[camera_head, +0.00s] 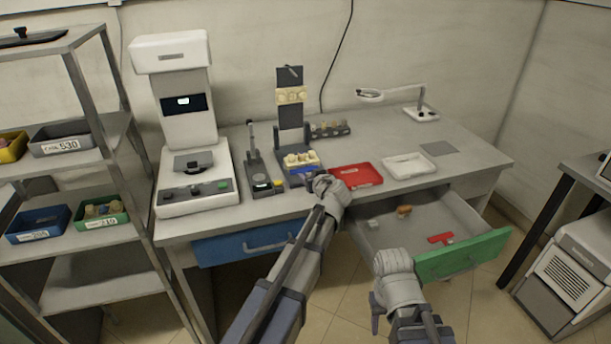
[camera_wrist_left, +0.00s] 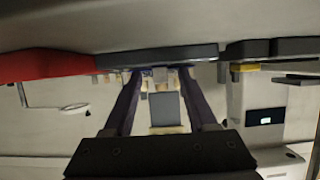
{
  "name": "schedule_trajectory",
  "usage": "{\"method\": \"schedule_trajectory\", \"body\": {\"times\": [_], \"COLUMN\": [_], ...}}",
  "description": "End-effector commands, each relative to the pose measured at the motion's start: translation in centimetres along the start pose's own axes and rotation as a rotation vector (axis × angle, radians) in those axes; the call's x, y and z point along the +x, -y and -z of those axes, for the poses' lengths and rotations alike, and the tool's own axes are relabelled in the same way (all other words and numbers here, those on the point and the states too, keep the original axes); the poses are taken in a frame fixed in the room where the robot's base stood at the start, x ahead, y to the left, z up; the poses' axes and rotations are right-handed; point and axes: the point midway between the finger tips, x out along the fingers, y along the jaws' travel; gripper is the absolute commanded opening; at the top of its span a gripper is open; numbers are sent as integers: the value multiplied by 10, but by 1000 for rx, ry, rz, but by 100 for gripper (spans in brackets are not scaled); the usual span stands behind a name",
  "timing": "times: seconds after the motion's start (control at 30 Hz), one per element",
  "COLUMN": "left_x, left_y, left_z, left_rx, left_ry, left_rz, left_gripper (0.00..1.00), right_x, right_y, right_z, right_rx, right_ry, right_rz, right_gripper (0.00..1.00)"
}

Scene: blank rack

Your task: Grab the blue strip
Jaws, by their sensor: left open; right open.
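The blue strip (camera_head: 302,170) lies low at the front of the upright grey stand, below several cream pieces. My left gripper (camera_head: 318,181) is just right of and in front of it, partly covering its right end. In the left wrist view my left gripper (camera_wrist_left: 160,74) has its two fingers apart, with a small bit of blue near the tips; I cannot tell any contact. My right gripper (camera_head: 392,264) hangs low in front of the open drawer; its fingertips are not clearly seen.
A red tray (camera_head: 355,175) and a white tray (camera_head: 408,166) lie to the right on the desk (camera_head: 470,155). A black device (camera_head: 262,175) stands close on the left. The green-fronted drawer (camera_head: 465,255) is pulled out below.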

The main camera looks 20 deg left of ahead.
Motion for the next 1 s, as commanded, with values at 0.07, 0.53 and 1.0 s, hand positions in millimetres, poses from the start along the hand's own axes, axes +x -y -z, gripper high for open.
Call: {"method": "schedule_trajectory", "body": {"times": [0.07, 0.53, 1.0], "left_x": [1, 0, 0], "left_y": [0, 0, 0], "left_z": [0, 0, 0], "left_rx": [0, 0, 0], "left_ry": [0, 0, 0], "left_rz": [-1, -1, -1], "left_gripper": [57, 18, 0], "right_x": [0, 0, 0], "right_y": [0, 0, 0], "right_z": [0, 0, 0], "right_rx": [0, 0, 0], "right_ry": [0, 0, 0], "right_rz": [0, 0, 0], "right_gripper": [50, 50, 50]}}
